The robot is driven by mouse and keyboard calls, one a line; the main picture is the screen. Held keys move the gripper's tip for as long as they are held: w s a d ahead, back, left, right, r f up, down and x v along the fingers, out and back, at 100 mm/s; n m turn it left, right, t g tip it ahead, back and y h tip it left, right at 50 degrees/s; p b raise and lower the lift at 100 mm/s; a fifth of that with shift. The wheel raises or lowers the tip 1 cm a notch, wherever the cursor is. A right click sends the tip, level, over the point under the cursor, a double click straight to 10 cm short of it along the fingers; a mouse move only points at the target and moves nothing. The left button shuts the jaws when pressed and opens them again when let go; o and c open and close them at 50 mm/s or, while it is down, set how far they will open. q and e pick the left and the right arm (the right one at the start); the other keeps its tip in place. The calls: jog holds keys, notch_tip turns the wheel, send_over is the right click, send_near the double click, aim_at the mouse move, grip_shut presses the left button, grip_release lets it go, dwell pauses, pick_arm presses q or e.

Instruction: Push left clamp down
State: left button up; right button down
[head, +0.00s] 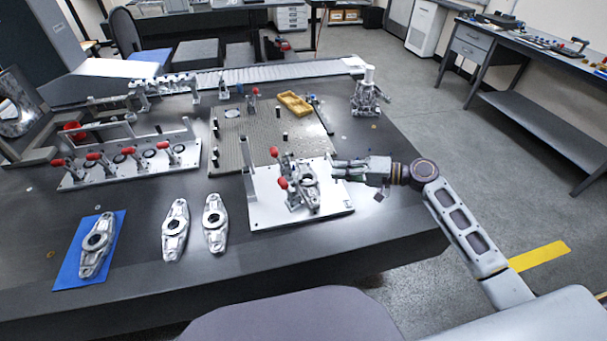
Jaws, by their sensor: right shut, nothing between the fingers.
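A light metal fixture plate (334,208) lies near the table's right front part. A silver metal part (310,193) sits on it, partly hidden by clamp hardware. Two toggle clamps with red handles stand at its left side: a rear red handle (275,152) and a front red handle (282,183). I cannot tell which is the left clamp or how far down each one is. My right gripper (338,170) is shut and empty, just right of the part and above the plate, apart from both red handles. My left gripper is out of view.
Two loose metal parts (175,230) (215,223) lie left of the plate, and another (97,245) lies on a blue mat (66,273). A long fixture (130,175) with several red-handled clamps stands at left. A perforated plate (240,150) with a yellow tray (294,103) lies behind.

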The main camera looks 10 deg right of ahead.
aim_at(287, 189)
jog(key=shift+a, duration=0.1)
jog(key=x, duration=0.4)
jog(key=s+p+x, duration=0.1)
jog(key=x, duration=0.3)
jog(key=a+x, duration=0.1)
jog(key=x, duration=0.3)
jog(key=shift+s+d+f, duration=0.1)
jog(key=shift+s+f, duration=0.05)
jog(key=shift+s, duration=0.2)
jog(key=shift+s+a+f+p, duration=0.2)
jog(key=shift+a+p, duration=0.1)
jog(key=shift+a, duration=0.25)
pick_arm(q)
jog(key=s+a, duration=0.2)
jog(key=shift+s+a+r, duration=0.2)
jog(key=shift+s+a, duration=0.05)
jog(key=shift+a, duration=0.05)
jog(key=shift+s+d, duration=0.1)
